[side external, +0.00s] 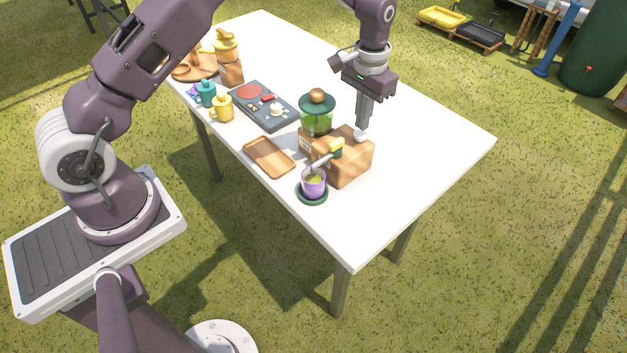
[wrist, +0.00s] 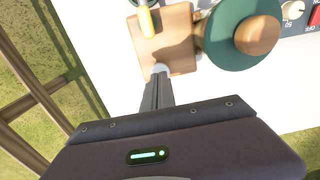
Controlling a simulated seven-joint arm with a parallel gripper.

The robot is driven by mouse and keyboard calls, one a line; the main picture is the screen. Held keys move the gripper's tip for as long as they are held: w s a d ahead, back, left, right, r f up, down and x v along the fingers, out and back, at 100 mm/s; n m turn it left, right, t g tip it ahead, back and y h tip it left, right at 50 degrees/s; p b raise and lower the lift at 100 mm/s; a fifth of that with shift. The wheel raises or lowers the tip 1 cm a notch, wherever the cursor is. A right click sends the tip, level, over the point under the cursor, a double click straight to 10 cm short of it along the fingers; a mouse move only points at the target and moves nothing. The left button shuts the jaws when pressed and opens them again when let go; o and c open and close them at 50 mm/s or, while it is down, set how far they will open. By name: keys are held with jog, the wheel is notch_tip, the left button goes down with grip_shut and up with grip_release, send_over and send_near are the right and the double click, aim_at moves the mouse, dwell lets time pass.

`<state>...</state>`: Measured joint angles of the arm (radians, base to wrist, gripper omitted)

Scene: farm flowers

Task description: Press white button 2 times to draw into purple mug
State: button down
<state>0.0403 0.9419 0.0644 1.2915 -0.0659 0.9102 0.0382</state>
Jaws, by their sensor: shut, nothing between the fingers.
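The purple mug (side external: 313,184) stands upright on a dark green coaster under the spout of a wooden dispenser box (side external: 351,163). Something yellow-green shows inside the mug. The white button (side external: 361,135) is on the far side of the box's top; it also shows in the wrist view (wrist: 160,68). My gripper (side external: 364,127) is shut and empty, pointing down, with its fingertips at the button. In the wrist view the fingertips (wrist: 157,77) overlap the button's near edge. I cannot tell whether they touch it or press it down. The mug is not clearly visible in the wrist view.
A glass jar with a dark green lid (side external: 317,101) stands beside my gripper. A wooden tray (side external: 269,157), a hot plate panel (side external: 264,105), a yellow mug (side external: 222,108) and a teal mug (side external: 206,93) are farther left. The table's right part is clear.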

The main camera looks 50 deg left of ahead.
jog(key=shift+r, duration=3)
jog(key=s+r+t, duration=0.3)
jog(key=s+r, duration=1.3)
jog(key=r, duration=0.2)
jog(key=s+f+t, duration=0.1)
jog(key=s+t, duration=0.1)
jog(key=s, duration=1.7)
jog(key=shift+a+f+t, duration=0.15)
jog(key=shift+a+t, duration=0.05)
jog(key=shift+t, duration=0.1)
